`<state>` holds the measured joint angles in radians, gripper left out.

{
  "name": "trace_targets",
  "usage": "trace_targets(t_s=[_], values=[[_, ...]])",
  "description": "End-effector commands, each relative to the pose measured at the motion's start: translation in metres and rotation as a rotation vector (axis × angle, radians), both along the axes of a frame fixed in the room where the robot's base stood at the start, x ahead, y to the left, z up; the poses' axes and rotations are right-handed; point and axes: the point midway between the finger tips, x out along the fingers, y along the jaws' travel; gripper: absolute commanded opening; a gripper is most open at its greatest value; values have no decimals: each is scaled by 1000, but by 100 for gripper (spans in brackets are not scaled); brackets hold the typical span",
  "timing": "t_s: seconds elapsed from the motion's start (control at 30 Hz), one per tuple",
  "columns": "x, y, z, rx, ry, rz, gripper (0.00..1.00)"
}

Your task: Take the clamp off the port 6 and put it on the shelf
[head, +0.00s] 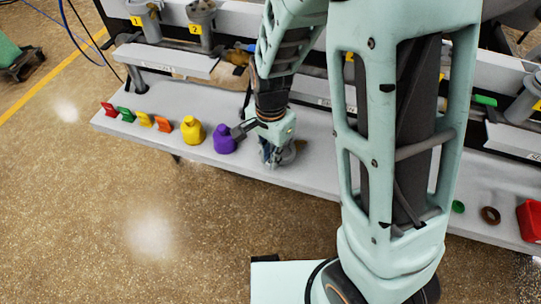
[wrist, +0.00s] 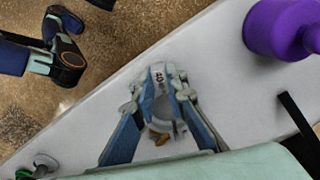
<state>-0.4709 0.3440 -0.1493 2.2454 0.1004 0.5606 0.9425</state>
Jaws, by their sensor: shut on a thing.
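The clamp (wrist: 159,78) is a grey metal ring marked "40" with lugs on both sides. My gripper (wrist: 161,100) has its blue fingers closed on it from either side. In the head view my gripper (head: 274,156) points down over the light grey shelf (head: 312,172), with the clamp (head: 287,157) at its tips, partly hidden by the fingers. The clamp is at or just above the shelf surface; I cannot tell whether it touches. Port 6 is not identifiable; my arm hides the middle of the port row.
Right of my arm lie a green ring (head: 458,207), a brown ring (head: 490,215) and a red container (head: 531,220).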

Motion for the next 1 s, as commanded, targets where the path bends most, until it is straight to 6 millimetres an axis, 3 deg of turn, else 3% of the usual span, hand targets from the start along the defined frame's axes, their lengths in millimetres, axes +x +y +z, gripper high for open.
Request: trace_targets(t_s=[0.77, 0.8, 1.0], values=[[0, 0, -4, 0, 0, 0, 0], [0, 0, -4, 0, 0, 0, 16], [0, 0, -4, 0, 0, 0, 33]])
